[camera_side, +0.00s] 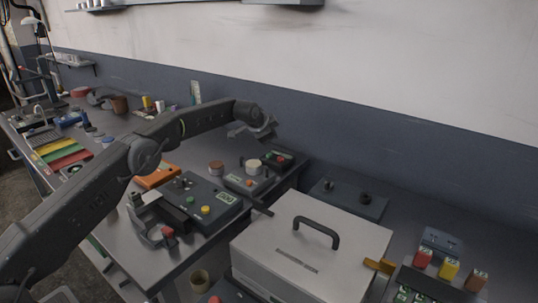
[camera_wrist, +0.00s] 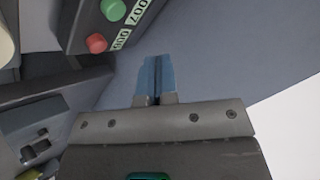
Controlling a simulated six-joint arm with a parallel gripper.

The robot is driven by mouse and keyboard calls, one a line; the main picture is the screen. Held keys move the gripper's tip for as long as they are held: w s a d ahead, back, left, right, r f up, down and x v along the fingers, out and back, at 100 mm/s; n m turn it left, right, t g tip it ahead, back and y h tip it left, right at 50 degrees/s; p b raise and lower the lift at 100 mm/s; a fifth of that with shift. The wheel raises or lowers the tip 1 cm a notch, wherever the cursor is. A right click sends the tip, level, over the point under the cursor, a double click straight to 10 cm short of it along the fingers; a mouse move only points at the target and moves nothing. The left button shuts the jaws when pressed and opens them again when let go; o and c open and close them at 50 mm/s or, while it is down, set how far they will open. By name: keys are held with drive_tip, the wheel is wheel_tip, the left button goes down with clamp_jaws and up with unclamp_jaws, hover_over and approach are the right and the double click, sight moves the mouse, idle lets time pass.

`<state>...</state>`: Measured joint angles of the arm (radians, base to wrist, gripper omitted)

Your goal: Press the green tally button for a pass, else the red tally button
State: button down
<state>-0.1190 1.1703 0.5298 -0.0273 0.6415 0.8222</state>
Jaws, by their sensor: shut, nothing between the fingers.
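In the wrist view, a dark tally box (camera_wrist: 75,28) at the top left carries a green button (camera_wrist: 113,8), a red button (camera_wrist: 96,43) and white number displays (camera_wrist: 122,36). My gripper (camera_wrist: 157,58) is shut, its blue fingers together and empty. The fingertips are right of and below the red button in that picture, apart from both buttons. In the side view, the tally box (camera_side: 290,162) stands at the back of the bench near the wall, with a small red button (camera_side: 280,158) on it. My gripper (camera_side: 262,128) is above it.
A grey box (camera_side: 243,183) with a round pale-topped piece (camera_side: 253,165) stands just in front. A brown round piece (camera_side: 216,168) and a panel with a yellow button (camera_side: 206,210) are further left. A large white case (camera_side: 310,250) with a black handle (camera_side: 316,228) stands at the front right.

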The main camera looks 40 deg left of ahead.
sight(270, 154)
drive_tip(key=shift+f, duration=1.8)
drive_tip(key=shift+f, duration=0.1)
idle(0.6)
drive_tip(key=shift+f, duration=0.3)
drive_tip(key=shift+f, duration=0.6)
idle(0.9)
drive_tip(key=shift+r, duration=1)
drive_tip(key=shift+r, duration=2.55)
